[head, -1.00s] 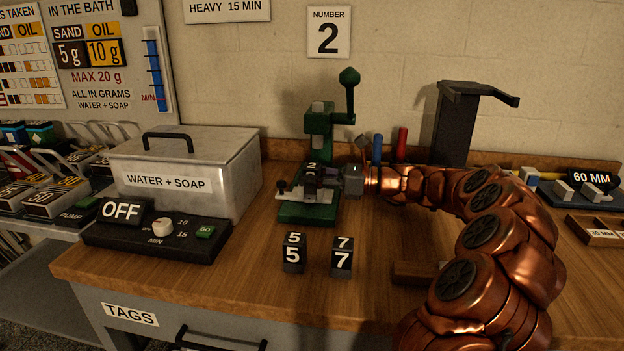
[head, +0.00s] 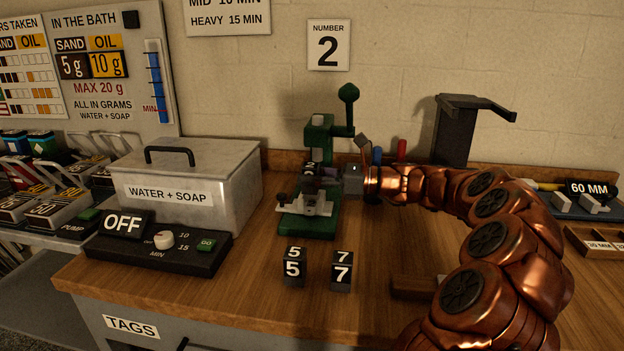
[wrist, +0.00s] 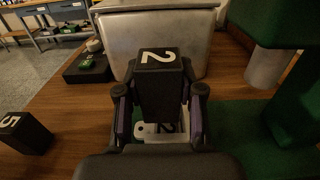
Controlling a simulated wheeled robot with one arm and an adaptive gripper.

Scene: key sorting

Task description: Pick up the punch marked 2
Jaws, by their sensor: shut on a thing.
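The punch marked 2 (wrist: 160,62) is a black block with a white 2 on its top face, seen in the wrist view. My gripper (wrist: 160,110) is shut on it, with a finger on each side. In the head view my gripper (head: 326,178) is at the green press (head: 318,130), and the punch is partly hidden there. The punch is above the press's green base (head: 310,226) and its pale metal plate (head: 318,207). Whether it touches the plate I cannot tell. A wall sign (head: 328,46) reads NUMBER 2.
Punches marked 5 (head: 293,268) and 7 (head: 341,272) stand on the bench in front of the press. The WATER + SOAP bath (head: 190,180) and its control box (head: 160,243) are to the left. A dark stand (head: 456,130) is behind my arm.

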